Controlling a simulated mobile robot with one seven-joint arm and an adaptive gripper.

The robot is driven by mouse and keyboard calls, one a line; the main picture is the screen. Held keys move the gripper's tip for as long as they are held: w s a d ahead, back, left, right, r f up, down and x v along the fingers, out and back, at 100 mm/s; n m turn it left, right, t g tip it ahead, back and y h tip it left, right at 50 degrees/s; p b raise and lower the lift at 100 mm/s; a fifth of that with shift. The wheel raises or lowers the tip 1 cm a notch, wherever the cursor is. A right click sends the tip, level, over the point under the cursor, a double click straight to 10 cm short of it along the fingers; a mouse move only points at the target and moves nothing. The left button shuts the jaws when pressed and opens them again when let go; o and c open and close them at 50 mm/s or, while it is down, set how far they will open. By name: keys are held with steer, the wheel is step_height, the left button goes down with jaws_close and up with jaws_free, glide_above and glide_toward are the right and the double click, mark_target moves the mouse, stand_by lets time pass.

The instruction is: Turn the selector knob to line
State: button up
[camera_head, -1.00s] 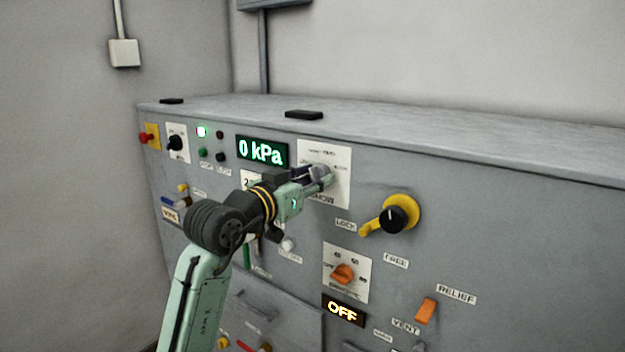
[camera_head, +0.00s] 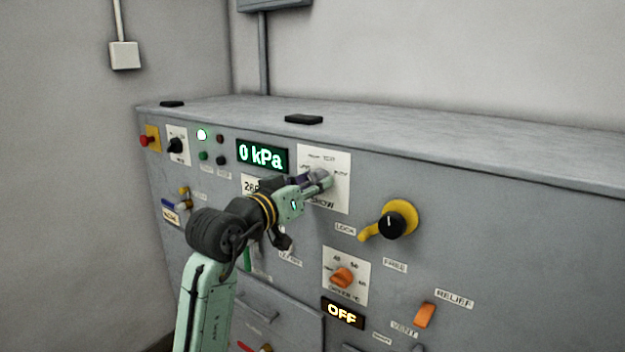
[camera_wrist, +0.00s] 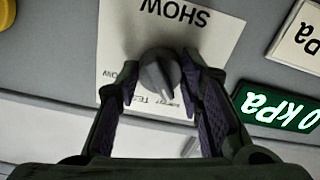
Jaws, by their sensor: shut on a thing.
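The selector knob (camera_wrist: 160,72) is a grey knob with a pointer ridge on a white plate (camera_wrist: 225,30) marked SHOW. The plate (camera_head: 340,165) is also in the head view, at the upper middle of the panel, right of the display. My gripper (camera_wrist: 162,90) has one finger on each side of the knob and is shut on it. In the head view my gripper (camera_head: 322,182) reaches the plate from the left and partly covers the knob. The small position labels around the knob are partly hidden by the fingers and blurred, so the exact setting cannot be read.
A display (camera_head: 262,155) reads 0 kPa left of the plate. A yellow lever with a black knob (camera_head: 393,222) sits to the right. An orange selector (camera_head: 343,277) and an OFF sign (camera_head: 342,312) are below. The cabinet top (camera_head: 430,150) is mostly clear.

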steer(key=n+p, duration=0.3)
steer(key=n, duration=0.1)
steer(key=shift+r, duration=0.1)
steer(key=shift+n+p, duration=0.7)
steer(key=shift+n, duration=0.4)
steer(key=o, duration=1.2)
steer(key=shift+c, duration=0.2)
steer(key=shift+s, duration=0.15)
steer(key=v, duration=1.1)
steer(key=shift+s+a, duration=0.25)
steer(key=shift+s, duration=0.05)
